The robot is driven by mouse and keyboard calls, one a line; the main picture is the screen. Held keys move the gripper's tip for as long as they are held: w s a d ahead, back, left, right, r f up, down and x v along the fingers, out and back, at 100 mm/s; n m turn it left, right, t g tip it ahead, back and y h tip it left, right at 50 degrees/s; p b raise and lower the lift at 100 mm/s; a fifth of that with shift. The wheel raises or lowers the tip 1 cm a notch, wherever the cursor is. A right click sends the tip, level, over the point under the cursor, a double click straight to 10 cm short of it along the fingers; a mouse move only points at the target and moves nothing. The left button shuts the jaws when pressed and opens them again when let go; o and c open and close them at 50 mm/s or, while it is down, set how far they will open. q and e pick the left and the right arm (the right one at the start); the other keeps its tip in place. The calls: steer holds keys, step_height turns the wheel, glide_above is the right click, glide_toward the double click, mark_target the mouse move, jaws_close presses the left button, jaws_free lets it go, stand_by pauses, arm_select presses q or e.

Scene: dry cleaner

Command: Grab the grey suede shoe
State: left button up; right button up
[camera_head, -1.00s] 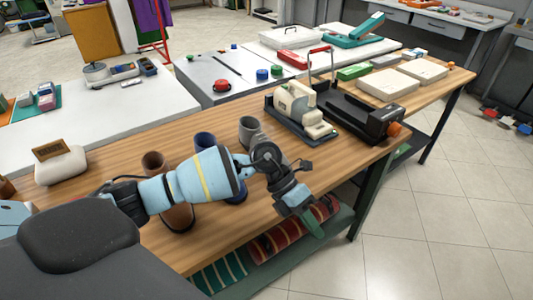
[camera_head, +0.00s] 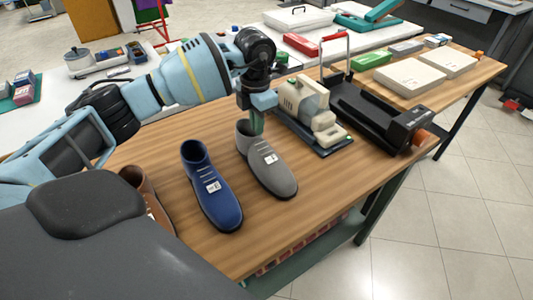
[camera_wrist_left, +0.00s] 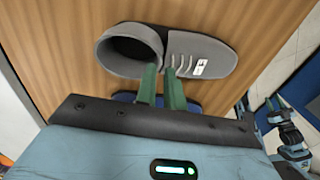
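The grey suede shoe (camera_head: 270,170) stands upright on the wooden bench, toe toward the front right, with a white tag on its laces. My left gripper (camera_head: 257,124) points down at the shoe's opening. In the left wrist view its green fingers (camera_wrist_left: 160,72) are a little apart, at the shoe's near side by the collar and laces. I cannot tell whether they touch it. My right gripper (camera_wrist_left: 273,104) shows small at the right of the wrist view; its opening is unclear.
A blue shoe (camera_head: 212,190) stands just left of the grey one, and a brown shoe (camera_head: 150,200) is partly hidden further left. A cream machine (camera_head: 305,105) on a dark base stands close behind right. A black device (camera_head: 380,115) lies beyond. The bench front is clear.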

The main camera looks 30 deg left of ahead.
mark_target(258, 144)
arm_select(q)
steer(key=shift+s+d, duration=0.1)
steer(key=shift+s, duration=0.05)
steer(key=shift+f, duration=3.8)
jaws_close()
steer(key=shift+r, duration=0.15)
